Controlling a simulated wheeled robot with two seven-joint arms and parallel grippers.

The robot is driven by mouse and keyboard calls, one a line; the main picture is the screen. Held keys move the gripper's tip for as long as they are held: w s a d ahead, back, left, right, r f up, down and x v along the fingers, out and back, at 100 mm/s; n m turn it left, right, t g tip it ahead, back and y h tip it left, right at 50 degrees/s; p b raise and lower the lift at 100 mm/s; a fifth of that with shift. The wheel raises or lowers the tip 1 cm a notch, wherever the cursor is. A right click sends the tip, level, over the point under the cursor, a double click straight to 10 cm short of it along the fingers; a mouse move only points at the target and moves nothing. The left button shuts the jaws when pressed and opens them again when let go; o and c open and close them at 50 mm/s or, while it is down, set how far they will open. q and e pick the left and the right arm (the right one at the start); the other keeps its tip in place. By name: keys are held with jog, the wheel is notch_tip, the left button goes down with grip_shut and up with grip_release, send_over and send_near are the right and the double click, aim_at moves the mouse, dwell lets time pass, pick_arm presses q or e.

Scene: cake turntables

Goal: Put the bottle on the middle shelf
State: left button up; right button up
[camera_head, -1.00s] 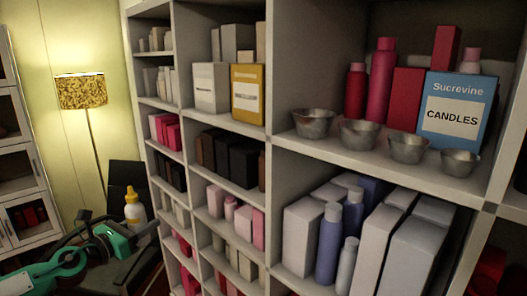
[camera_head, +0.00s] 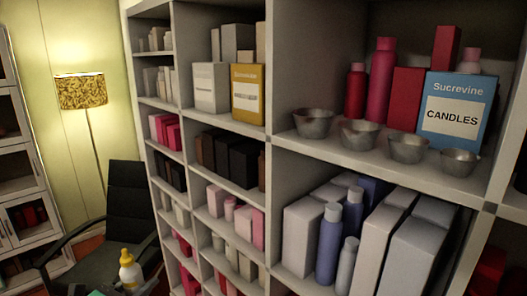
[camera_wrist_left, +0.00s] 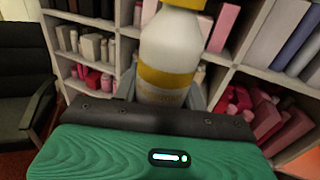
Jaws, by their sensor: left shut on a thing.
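A white bottle (camera_head: 131,272) with a yellow cap and yellow band is low at the left in the head view, in front of the chair. In the left wrist view the bottle (camera_wrist_left: 172,50) stands nearly upright between the fingers of my left gripper (camera_wrist_left: 163,92), which is shut on it; its top is cut off. In the head view only a bit of green of the left gripper shows at the bottom edge. The white shelf unit (camera_head: 269,150) has several levels, its boards right of the bottle. My right gripper is not in view.
Metal bowls (camera_head: 360,134) line the front of a shelf, before red bottles and a blue candles box (camera_head: 458,108). Boxes and bottles crowd the compartments below. A black chair (camera_head: 128,190), a lamp (camera_head: 80,92) and a white cabinet (camera_head: 30,190) stand at the left.

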pick_arm(q)
jog(key=s+f+n+y, duration=0.1)
jog(key=s+f, duration=0.6)
jog(key=s, duration=0.6)
jog(key=d+n+t+y, duration=0.2)
jog(key=d+n+y, duration=0.2)
jog(key=d+y, duration=0.3)
notch_tip(320, 180, down, 7)
jog(key=d+b, duration=0.1)
jog(key=b, duration=0.6)
jog(key=shift+w+d, duration=0.15)
jog(key=shift+d, duration=0.15)
jog(key=shift+a+f, duration=0.1)
